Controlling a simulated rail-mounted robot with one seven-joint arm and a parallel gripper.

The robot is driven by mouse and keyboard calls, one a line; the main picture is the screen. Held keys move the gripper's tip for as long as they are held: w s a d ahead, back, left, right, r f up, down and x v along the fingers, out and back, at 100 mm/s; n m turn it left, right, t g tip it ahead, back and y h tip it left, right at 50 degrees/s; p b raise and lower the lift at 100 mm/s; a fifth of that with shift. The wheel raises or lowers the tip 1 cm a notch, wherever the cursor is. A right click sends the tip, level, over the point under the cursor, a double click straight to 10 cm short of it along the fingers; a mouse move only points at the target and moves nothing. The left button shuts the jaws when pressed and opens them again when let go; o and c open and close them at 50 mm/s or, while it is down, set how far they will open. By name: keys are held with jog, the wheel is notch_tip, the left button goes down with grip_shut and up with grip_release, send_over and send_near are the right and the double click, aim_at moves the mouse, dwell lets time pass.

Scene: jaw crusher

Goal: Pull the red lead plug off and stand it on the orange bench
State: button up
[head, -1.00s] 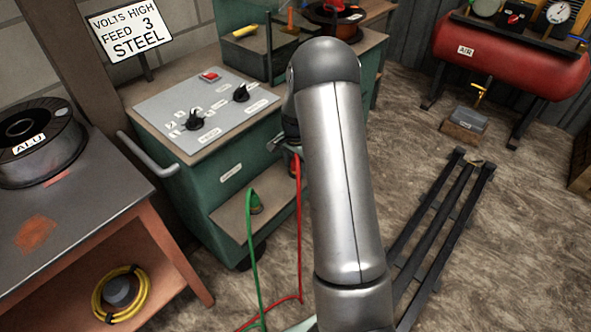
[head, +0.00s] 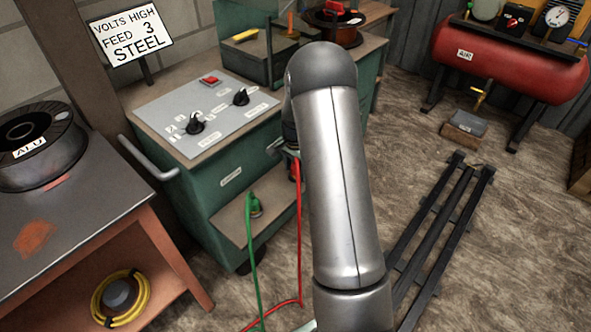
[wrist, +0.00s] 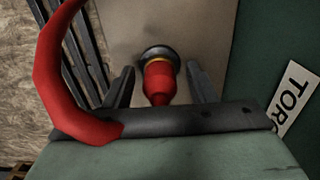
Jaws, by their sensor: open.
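The red plug (wrist: 158,80) sits in a dark round socket with a yellow ring on the machine's ledge. In the head view the plug (head: 295,170) is mostly hidden beside my arm, with its red lead hanging to the floor. My gripper (wrist: 160,71) is open, with one finger on each side of the plug. Gaps show between the fingers and the plug. The red lead (wrist: 52,80) curves up across the left of the wrist view. The orange bench (head: 90,215) stands at the left with a dark top.
A green lead plug (head: 254,207) is on the same ledge, left of the red one. An ALU spool (head: 38,150) occupies the bench's back left. The bench top's front right is clear. The machine's grey handle (head: 148,160) stands between bench and machine.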

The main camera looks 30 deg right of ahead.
grip_shut()
jog(key=shift+r+p, duration=1.95)
jog(key=shift+r, duration=1.1)
